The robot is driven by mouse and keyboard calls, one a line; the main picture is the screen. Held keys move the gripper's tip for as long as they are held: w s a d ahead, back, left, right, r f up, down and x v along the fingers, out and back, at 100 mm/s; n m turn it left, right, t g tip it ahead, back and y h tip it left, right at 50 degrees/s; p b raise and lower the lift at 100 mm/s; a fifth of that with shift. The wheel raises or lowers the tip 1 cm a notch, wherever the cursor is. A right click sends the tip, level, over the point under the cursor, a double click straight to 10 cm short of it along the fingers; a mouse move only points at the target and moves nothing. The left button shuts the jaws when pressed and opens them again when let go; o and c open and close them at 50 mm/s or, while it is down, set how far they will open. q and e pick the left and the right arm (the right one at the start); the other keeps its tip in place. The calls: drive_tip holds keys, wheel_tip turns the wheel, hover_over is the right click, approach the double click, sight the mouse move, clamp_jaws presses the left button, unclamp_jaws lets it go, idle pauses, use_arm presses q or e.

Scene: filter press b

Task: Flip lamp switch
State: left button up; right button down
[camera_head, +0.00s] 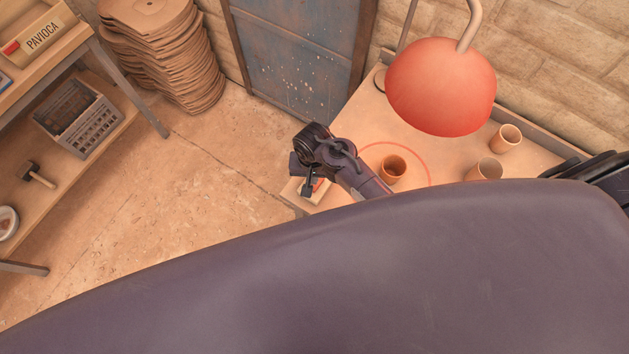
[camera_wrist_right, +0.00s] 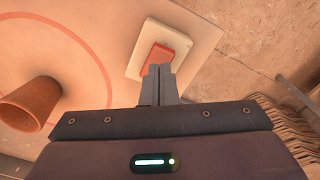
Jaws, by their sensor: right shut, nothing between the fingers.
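The lamp switch is a pale plate with a red rocker (camera_wrist_right: 164,51) on the table's edge. In the head view its plate (camera_head: 314,198) shows at the table's near left corner, partly covered by my gripper. My right gripper (camera_head: 308,190) is shut and empty. In the right wrist view its fingertips (camera_wrist_right: 160,69) overlap the near end of the red rocker; I cannot tell if they touch it. The lamp's red shade (camera_head: 440,85) hangs over the table. My left gripper is not in view.
A brown cup (camera_head: 393,168) stands inside a red ring marked on the table (camera_head: 450,160); it also shows in the wrist view (camera_wrist_right: 30,104). Two paler cups (camera_head: 506,138) (camera_head: 487,169) stand to the right. A shelf (camera_head: 110,130) is at left, beside open floor.

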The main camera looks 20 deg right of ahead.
idle(0.6)
drive_tip(key=shift+f+b, duration=0.75)
drive_tip(key=shift+f, duration=0.5)
idle(0.4)
drive_tip(key=shift+r, duration=0.1)
wheel_tip(320, 180, up, 2)
drive_tip(key=p, duration=0.3)
drive_tip(key=shift+r, duration=2.4)
drive_tip(key=shift+s, duration=0.1)
